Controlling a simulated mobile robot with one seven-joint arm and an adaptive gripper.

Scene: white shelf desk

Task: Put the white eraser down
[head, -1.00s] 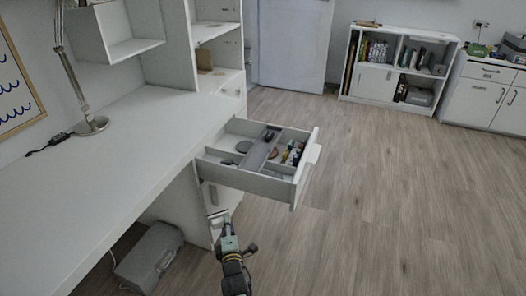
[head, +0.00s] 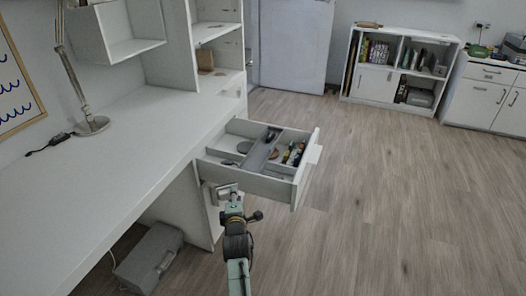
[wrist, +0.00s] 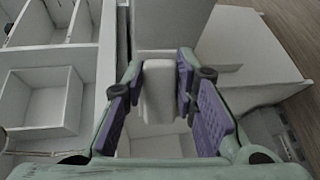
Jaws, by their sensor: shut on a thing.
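My gripper (wrist: 164,98) is shut on the white eraser (wrist: 158,88), a pale upright block between its purple finger pads in the wrist view. In the head view my gripper (head: 226,190) is at the near side of the open white drawer (head: 250,184), close to its outer side wall. I cannot tell from the head view whether it touches the drawer. The eraser is too small there to make out clearly.
The drawer has several compartments with small items and bottles. The long white desk top (head: 120,140) is mostly bare, with a lamp (head: 88,124) at the back left. A grey case (head: 150,258) sits on the floor under the desk. The floor at right is clear.

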